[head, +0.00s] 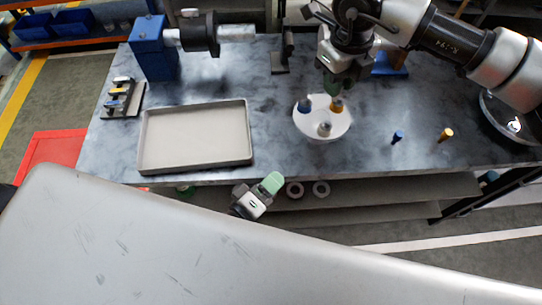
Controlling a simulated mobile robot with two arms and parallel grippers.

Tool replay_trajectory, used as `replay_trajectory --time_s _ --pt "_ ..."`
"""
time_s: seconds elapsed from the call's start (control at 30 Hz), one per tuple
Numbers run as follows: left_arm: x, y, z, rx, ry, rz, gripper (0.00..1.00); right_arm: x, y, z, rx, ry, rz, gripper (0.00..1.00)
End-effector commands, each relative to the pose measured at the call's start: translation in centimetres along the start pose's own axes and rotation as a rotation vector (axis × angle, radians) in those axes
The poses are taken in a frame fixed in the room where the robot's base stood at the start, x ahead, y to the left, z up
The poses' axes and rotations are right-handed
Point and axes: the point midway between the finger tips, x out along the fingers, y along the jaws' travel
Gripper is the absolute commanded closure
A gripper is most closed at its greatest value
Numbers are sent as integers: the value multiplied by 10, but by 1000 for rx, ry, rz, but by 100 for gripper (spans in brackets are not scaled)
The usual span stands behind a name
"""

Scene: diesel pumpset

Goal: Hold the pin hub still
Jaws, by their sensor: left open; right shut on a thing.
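The pin hub (311,125) is a round white disc on the grey marbled table. A blue pin (305,106), a gold pin (337,106) and a grey peg (324,129) stand on it. My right gripper (334,86) is over the hub's back edge, shut on what looks like the gold pin; its fingers hide the pin's top. My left gripper (266,188), with a green fingertip, is open and empty at the table's front edge, to the lower left of the hub and apart from it.
An empty beige tray (196,170) lies left of the hub. A blue pin (397,137) and a gold pin (445,135) stand to the right. A blue vise-like block (150,50) is at the back left. The table between tray and hub is clear.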

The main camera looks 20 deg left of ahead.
Motion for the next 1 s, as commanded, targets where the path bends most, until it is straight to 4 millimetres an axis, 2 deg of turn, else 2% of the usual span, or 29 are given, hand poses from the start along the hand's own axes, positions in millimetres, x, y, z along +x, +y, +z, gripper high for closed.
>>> replay_trajectory --time_s 0.03,0.1,0.23,0.43,0.8,1.0 --pt "12 10 -13 -75 28 22 57 0 0 0 0 0 0 100" --pt "22 18 -25 -169 51 37 57 0 0 0 0 0 0 100" --pt "34 25 -38 -265 72 53 57 0 0 0 0 0 0 100" --pt "54 27 -42 -289 78 58 57 0 0 0 0 0 0 100" --pt "124 31 -47 -286 75 58 57 0 0 0 0 0 0 100" --pt "147 31 -49 -284 75 56 57 0 0 0 0 0 0 100"
